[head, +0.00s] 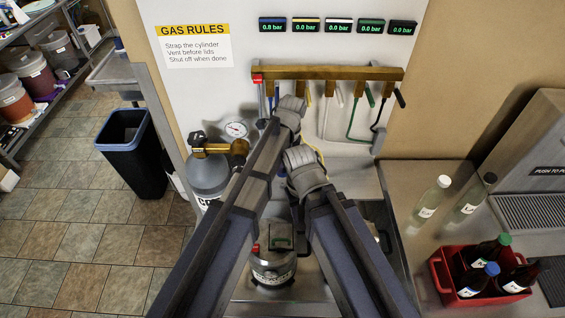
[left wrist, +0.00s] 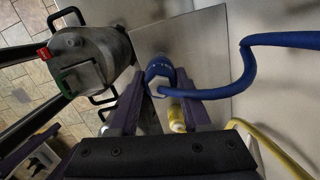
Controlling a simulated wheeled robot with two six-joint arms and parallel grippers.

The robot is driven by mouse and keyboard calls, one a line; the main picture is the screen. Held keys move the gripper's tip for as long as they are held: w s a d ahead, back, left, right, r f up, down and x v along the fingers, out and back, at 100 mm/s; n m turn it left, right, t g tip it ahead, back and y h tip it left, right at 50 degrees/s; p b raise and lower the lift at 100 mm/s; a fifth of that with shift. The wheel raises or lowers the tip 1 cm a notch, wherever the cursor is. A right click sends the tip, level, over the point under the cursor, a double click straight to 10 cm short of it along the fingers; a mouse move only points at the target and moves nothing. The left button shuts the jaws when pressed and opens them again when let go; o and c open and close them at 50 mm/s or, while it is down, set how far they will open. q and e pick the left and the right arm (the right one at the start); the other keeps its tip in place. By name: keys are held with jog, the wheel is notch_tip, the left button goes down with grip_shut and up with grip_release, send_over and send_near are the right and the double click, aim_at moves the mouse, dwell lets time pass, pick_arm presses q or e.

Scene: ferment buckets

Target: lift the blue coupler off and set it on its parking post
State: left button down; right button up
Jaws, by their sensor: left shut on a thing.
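The blue coupler (left wrist: 158,70) is between the fingers of my left gripper (left wrist: 160,88) in the left wrist view, with a blue hose (left wrist: 235,75) looping from it to the right. The fingers are shut on it. A steel keg (left wrist: 85,50) with black handles is to its left, apart from it; the keg also shows in the head view (head: 272,265). A yellow part (left wrist: 176,116) lies behind the fingers. In the head view my wrists hide the left fingers and the coupler, and the right fingers do not show. I cannot make out the blue parking post.
A grey gas cylinder (head: 207,178) with a brass regulator stands left of my arms. A red crate of bottles (head: 440,280) and two clear bottles (head: 433,197) are on the right counter. A yellow hose (left wrist: 265,145) runs close below the coupler.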

pick_arm(q)
jog(key=shift+f, duration=0.15)
jog(key=b, duration=0.5)
send_over(282, 183)
notch_tip(282, 183, down, 5)
jog(key=shift+s+r, duration=0.1)
jog(key=shift+f+b, duration=1.65)
jog(key=shift+b, duration=0.05)
dwell(3.3)
grip_release()
dwell(0.7)
jog(key=shift+r, duration=0.15)
